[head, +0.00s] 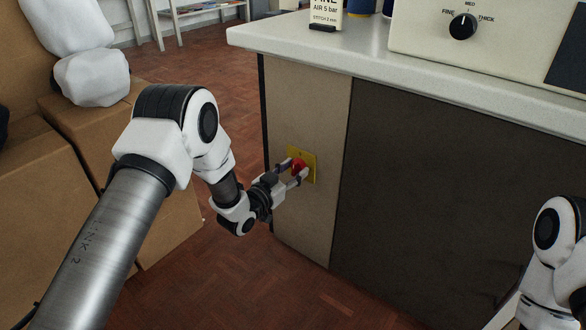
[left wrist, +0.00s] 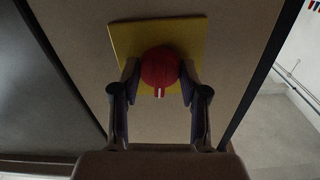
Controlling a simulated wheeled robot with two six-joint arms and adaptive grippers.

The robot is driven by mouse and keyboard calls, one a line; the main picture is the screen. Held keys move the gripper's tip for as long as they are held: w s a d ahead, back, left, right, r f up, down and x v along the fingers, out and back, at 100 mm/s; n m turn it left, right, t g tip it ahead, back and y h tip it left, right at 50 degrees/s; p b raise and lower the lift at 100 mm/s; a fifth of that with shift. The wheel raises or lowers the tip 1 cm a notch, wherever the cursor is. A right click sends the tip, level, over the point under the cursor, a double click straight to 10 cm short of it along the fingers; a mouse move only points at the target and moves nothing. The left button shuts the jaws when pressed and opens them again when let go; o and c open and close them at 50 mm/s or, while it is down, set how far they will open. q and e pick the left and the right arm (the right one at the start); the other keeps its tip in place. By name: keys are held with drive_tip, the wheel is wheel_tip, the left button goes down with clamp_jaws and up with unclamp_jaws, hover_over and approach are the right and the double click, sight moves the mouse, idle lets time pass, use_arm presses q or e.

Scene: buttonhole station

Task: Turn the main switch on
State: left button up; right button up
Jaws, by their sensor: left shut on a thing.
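The main switch is a red round knob (head: 299,166) on a yellow square plate (head: 309,161). The plate is fixed to the beige side panel of the machine table. In the left wrist view the red knob (left wrist: 160,68) sits in front of the yellow plate (left wrist: 191,32), with a small white mark at its lower edge. My left gripper (head: 298,170) is shut on the knob, one finger on each side. Its fingers also show in the left wrist view (left wrist: 159,78). My right arm shows at the right edge of the head view, but its gripper is out of view.
The table's pale top (head: 300,50) overhangs the panel above the switch. A machine housing with a black dial (head: 462,26) stands on it. Cardboard boxes (head: 40,190) with white bundles (head: 92,77) stand at the left. The wooden floor in front is clear.

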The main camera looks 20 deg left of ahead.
use_arm(q)
drive_tip(key=m+p, duration=0.2)
drive_tip(key=m, duration=0.1)
drive_tip(key=shift+r, duration=0.2)
drive_tip(key=m+p, duration=0.3)
drive_tip(key=m, duration=0.2)
drive_tip(key=shift+m+p, duration=0.3)
drive_tip(key=shift+p, duration=0.05)
drive_tip(key=m+p, duration=0.2)
drive_tip(key=m, duration=0.2)
drive_tip(key=shift+m, duration=0.3)
drive_tip(key=shift+f+m+p, duration=0.15)
drive_tip(key=shift+m+p, duration=0.9)
drive_tip(key=shift+m, duration=0.75)
drive_tip(key=o, duration=1.2)
drive_tip(key=shift+c, duration=0.2)
drive_tip(key=shift+f, duration=0.1)
